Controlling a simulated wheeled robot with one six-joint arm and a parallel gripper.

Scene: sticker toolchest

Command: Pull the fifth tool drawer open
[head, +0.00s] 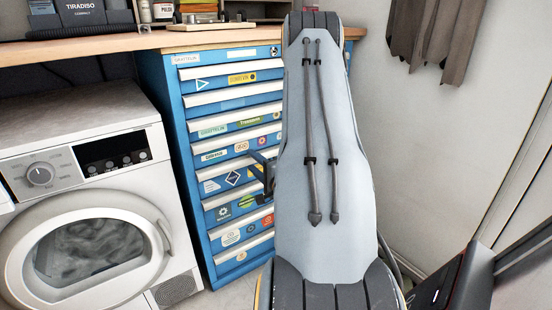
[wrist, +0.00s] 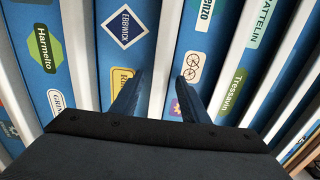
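The blue tool chest (head: 185,180) stands in the middle of the head view, with white handle strips across its drawer fronts. The drawer with the diamond sticker (head: 233,178), which looks to be the fifth, is shut. In the wrist view, its front (wrist: 122,60) lies left of a white handle strip (wrist: 163,50). My gripper (head: 265,168) is close in front of this drawer. In the wrist view, my gripper (wrist: 164,78) is open, with its fingertips on either side of that strip and nothing held. I cannot tell whether the fingers touch it.
A white washing machine (head: 75,140) stands left of the chest. A wooden worktop (head: 130,42) with boxes and jars runs above both. My arm hides the chest's right side. A dark red and black object (head: 455,285) stands at the lower right.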

